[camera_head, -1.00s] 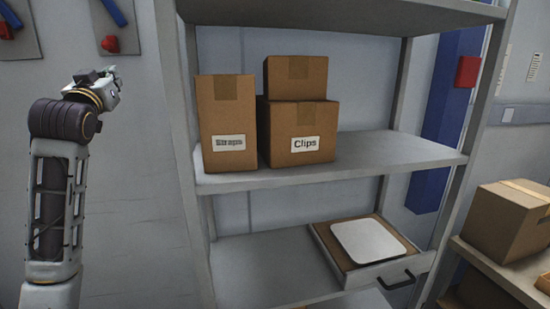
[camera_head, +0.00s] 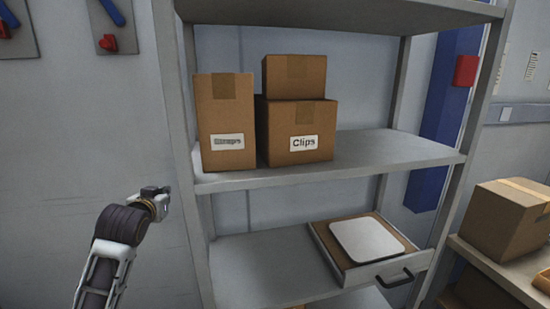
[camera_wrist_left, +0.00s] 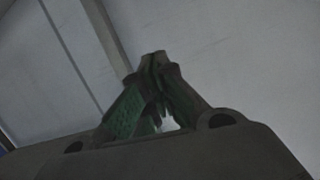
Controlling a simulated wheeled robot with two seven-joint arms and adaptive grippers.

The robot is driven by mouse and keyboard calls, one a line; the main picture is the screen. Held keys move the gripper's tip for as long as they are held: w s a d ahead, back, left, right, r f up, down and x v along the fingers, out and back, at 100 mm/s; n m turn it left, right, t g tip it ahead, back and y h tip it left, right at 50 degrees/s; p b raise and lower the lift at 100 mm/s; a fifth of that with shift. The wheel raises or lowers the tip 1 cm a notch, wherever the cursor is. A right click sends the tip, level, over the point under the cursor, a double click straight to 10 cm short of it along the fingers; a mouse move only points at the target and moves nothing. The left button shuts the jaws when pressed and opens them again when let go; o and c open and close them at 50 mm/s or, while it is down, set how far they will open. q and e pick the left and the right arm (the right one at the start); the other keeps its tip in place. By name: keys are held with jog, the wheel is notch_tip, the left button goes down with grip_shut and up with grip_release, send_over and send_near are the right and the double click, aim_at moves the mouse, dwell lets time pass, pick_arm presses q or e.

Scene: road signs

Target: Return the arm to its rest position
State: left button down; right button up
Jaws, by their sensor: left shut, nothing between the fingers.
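My left arm comes in at the lower left of the head view, and my left gripper (camera_head: 158,196) is at its end, close to the left upright of the shelf in the picture. In the left wrist view the fingers of the left gripper (camera_wrist_left: 157,58) meet at their tips with nothing between them. Behind them are only a pale wall and a grey upright. My right gripper is in neither view.
A grey metal shelf (camera_head: 400,150) holds a box labelled Clips (camera_head: 285,118), a smaller box (camera_head: 295,76) on it and a taller labelled box (camera_head: 225,105). Below is an open drawer (camera_head: 385,276) with a white panel (camera_head: 366,240). A carton (camera_head: 500,220) stands at right.

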pick_arm(q)
jog(key=s+d+f+g, duration=0.2)
jog(key=s+f, duration=0.2)
jog(key=f, duration=0.4)
jog(key=s+d+f+m+g+h, duration=0.1)
jog(key=s+d+f+g, duration=0.1)
jog(key=s+f, duration=0.4)
jog(key=s+d+f+g, duration=0.1)
jog(key=s+d+f, duration=0.15)
jog(key=f, duration=0.65)
jog(key=s+d+f+g, duration=0.1)
jog(key=s+f+g, duration=0.1)
jog(key=s+f, duration=0.35)
jog(key=s+d+f+m+g+h, duration=0.1)
jog(key=s+d+f+g, duration=0.15)
jog(key=s, duration=0.55)
jog(key=s+f+g, duration=0.2)
jog(key=s+f, duration=0.2)
jog(key=s, duration=0.3)
notch_tip(320, 180, down, 33)
jog(key=s, duration=0.3)
jog(key=s+a+f+g, duration=0.1)
jog(key=s+a+f, duration=0.1)
jog(key=s+f, duration=0.8)
jog(key=s+a+f+g, duration=0.1)
jog(key=s+f, duration=0.9)
jog(key=s, duration=0.2)
jog(key=shift+a+m, duration=0.4)
jog(key=shift+a, duration=0.15)
